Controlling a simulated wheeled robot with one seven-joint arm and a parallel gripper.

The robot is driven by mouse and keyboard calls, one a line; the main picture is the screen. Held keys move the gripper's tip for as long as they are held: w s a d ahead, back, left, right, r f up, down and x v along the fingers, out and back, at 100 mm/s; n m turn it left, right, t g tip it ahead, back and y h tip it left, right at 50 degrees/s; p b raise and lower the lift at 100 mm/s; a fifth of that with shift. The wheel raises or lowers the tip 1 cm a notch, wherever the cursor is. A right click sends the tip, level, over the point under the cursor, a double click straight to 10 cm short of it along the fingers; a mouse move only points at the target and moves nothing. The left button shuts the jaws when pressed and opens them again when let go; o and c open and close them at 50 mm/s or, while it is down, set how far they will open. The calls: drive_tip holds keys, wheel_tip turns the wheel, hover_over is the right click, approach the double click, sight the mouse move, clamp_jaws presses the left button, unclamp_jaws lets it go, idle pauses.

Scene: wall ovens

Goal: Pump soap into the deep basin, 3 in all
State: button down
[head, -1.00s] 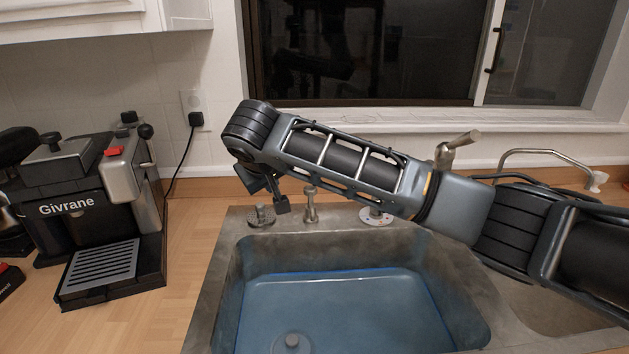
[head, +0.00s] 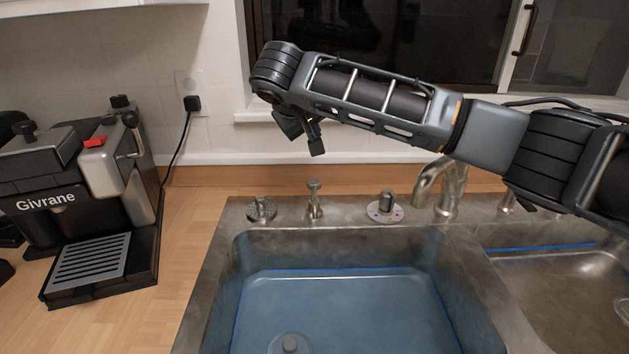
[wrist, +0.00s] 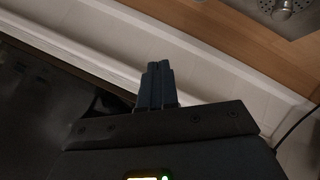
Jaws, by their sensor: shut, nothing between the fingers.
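The soap pump (head: 314,200) is a small metal dispenser standing upright on the sink's back ledge. The deep basin (head: 340,300) is the left one, bluish inside, with a round drain plug (head: 289,344) on its floor. My gripper (head: 317,150) hangs above and behind the pump, apart from it, near the wall below the window. In the wrist view, the fingers (wrist: 157,72) are together with nothing between them. Metal fittings (wrist: 283,12) show at that view's top right corner, cut off; I cannot tell whether the pump is among them.
A round metal fitting (head: 262,209) is left of the pump, and a round-based knob (head: 385,208) is right of it. The faucet (head: 440,190) stands further right, before the shallower right basin (head: 560,285). A coffee machine (head: 100,165) stands left; the counter between (head: 195,240) is clear.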

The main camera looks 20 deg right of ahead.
drive_tip(key=b, duration=0.5)
hover_over(314, 180)
drive_tip(key=f, duration=0.5)
drive_tip(key=s+a+f, duration=0.1)
drive_tip(key=f, duration=0.1)
drive_tip(key=shift+f, duration=0.25)
drive_tip(key=shift+d+f, duration=0.1)
drive_tip(key=shift+f, duration=0.5)
idle(0.8)
drive_tip(key=shift+f, duration=0.4)
drive_tip(key=shift+f+b, duration=0.8)
drive_tip(key=shift+f, duration=0.4)
idle(1.4)
drive_tip(key=shift+r, duration=0.1)
drive_tip(key=shift+r+p, duration=1.3)
drive_tip(key=shift+r, duration=0.2)
drive_tip(key=shift+r, duration=0.1)
drive_tip(key=shift+r+p, duration=1.8)
drive_tip(key=shift+r, duration=0.65)
